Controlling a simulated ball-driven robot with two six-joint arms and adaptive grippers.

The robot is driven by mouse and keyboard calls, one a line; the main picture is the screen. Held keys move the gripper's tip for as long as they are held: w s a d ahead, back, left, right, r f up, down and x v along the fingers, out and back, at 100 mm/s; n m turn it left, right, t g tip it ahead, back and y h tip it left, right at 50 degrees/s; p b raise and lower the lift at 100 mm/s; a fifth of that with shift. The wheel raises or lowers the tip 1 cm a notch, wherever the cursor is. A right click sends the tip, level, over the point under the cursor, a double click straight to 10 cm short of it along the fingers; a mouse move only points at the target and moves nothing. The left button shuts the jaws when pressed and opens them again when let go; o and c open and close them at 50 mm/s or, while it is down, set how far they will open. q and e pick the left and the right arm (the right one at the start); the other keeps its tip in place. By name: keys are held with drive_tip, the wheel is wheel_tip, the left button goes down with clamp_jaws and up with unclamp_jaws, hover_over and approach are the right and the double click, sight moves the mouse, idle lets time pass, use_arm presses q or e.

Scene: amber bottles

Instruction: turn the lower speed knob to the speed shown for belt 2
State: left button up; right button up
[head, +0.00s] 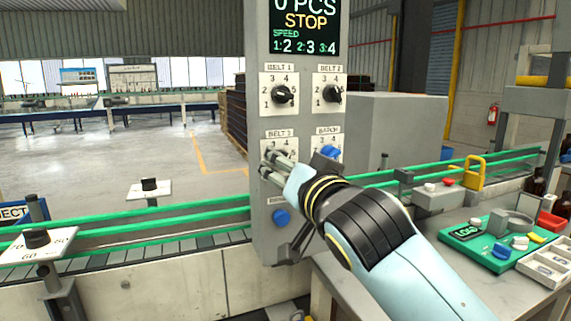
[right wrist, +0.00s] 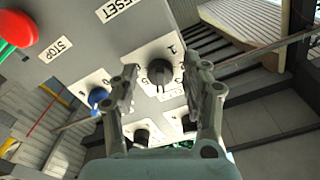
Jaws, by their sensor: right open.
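The grey control panel (head: 258,110) carries a display (head: 305,27) reading STOP and speeds 1:2, 2:3, 3:4. The lower speed knob, black and labelled BELT 3, is mostly hidden behind my right gripper (head: 270,166) in the head view. In the right wrist view this black knob (right wrist: 158,72) shows on its white scale plate. There my right gripper (right wrist: 167,80) is open, with one finger on either side of the knob. I cannot tell whether the fingers touch it, or its exact setting. My left gripper is out of view.
The black BELT 1 knob (head: 282,94) and BELT 2 knob (head: 332,94) sit above. A blue BATCH knob (head: 329,152) is close beside my right gripper. A blue button (head: 281,217) is below. Green conveyor rails (head: 130,223) run past the panel.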

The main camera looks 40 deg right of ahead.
drive_tip(key=shift+w, duration=0.1)
clamp_jaws()
idle(0.3)
drive_tip(key=shift+n, duration=0.4)
drive_tip(key=shift+d+n+p, duration=0.2)
drive_tip(key=shift+n+p, duration=0.95)
drive_tip(key=shift+n, duration=1.1)
drive_tip(key=shift+d+n+p, duration=0.15)
drive_tip(key=shift+n+p, duration=0.95)
drive_tip(key=shift+n, duration=1.15)
unclamp_jaws()
